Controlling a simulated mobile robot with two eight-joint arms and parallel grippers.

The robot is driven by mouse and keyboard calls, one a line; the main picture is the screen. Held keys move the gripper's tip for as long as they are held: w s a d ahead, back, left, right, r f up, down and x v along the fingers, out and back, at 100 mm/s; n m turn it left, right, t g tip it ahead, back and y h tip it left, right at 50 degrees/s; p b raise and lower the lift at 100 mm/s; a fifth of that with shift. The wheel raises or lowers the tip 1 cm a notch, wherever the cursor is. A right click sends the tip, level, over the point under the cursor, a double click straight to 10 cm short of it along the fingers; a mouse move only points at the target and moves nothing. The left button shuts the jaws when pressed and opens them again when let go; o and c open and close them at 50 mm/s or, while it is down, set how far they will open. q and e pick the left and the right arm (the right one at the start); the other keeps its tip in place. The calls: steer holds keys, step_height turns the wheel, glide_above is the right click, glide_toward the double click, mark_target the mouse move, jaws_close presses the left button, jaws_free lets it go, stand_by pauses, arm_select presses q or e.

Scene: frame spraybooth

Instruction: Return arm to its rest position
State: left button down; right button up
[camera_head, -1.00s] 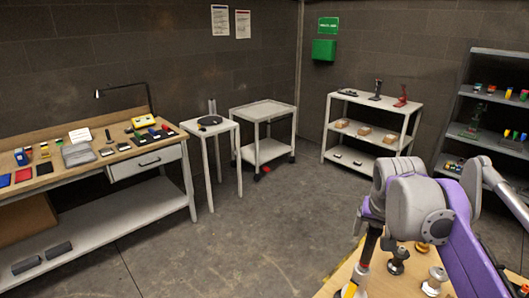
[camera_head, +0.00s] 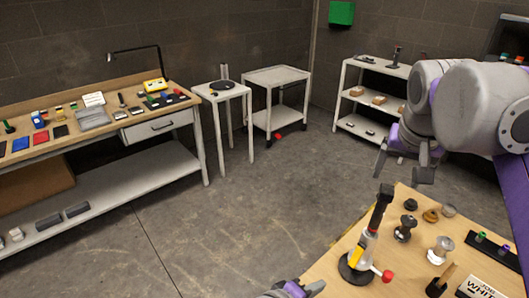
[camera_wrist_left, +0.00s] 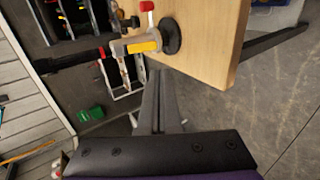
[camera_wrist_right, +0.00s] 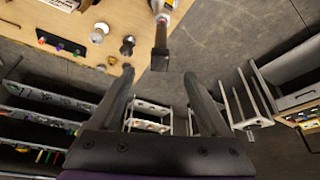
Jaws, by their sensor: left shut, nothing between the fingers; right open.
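My right gripper (camera_head: 405,170) hangs in the air beyond the back-left edge of the wooden table (camera_head: 310,282). In the right wrist view my right gripper (camera_wrist_right: 162,85) has its two dark fingers spread with nothing between them. My left gripper (camera_head: 312,288) shows at the bottom edge of the head view, low beside the table. In the left wrist view my left gripper (camera_wrist_left: 157,100) has its fingers together and empty. An upright yellow and white tool (camera_head: 363,248) with a black top and red knob stands on a round black base on the table, apart from both grippers.
Metal fittings (camera_head: 403,229), a dark strip with coloured pieces (camera_head: 492,250) and a white labelled box (camera_head: 478,288) are on the table. A workbench (camera_head: 150,123), stool (camera_head: 222,90), cart (camera_head: 277,76) and shelf (camera_head: 372,66) line the walls.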

arm_select(q)
steer(key=s+a+f+m+y, duration=0.2)
steer(key=a+f+y, duration=0.1)
steer(key=a, duration=0.6)
steer(key=s+a+f+m+g+y, duration=0.1)
steer(key=s+a+f+m+y, duration=0.1)
steer(key=a, duration=0.8)
steer(key=s+a+f+m+g+y, duration=0.1)
steer(key=s+a+f+m+y, duration=0.1)
steer(key=a, duration=0.7)
step_height(320, 180, down, 3)
steer(key=shift+s+a+f+m+y, duration=0.1)
steer(key=shift+s+a+m+y, duration=0.2)
steer(key=shift+m+y, duration=0.6)
arm_select(e)
steer(key=s+a+f+n, duration=0.1)
steer(key=s+f, duration=0.4)
steer(key=f, duration=0.6)
steer(key=s+a+f+n+y, duration=0.1)
steer(key=s+a+f, duration=0.3)
steer(key=f, duration=0.7)
steer(key=s+a+f+n+t+y, duration=0.1)
steer(key=s+a+f+n, duration=0.1)
steer(key=s+f, duration=0.5)
step_height(320, 180, down, 4)
steer(key=shift+s+a+f+n, duration=0.15)
steer(key=shift+s+a+n, duration=0.25)
steer(key=shift+a, duration=0.3)
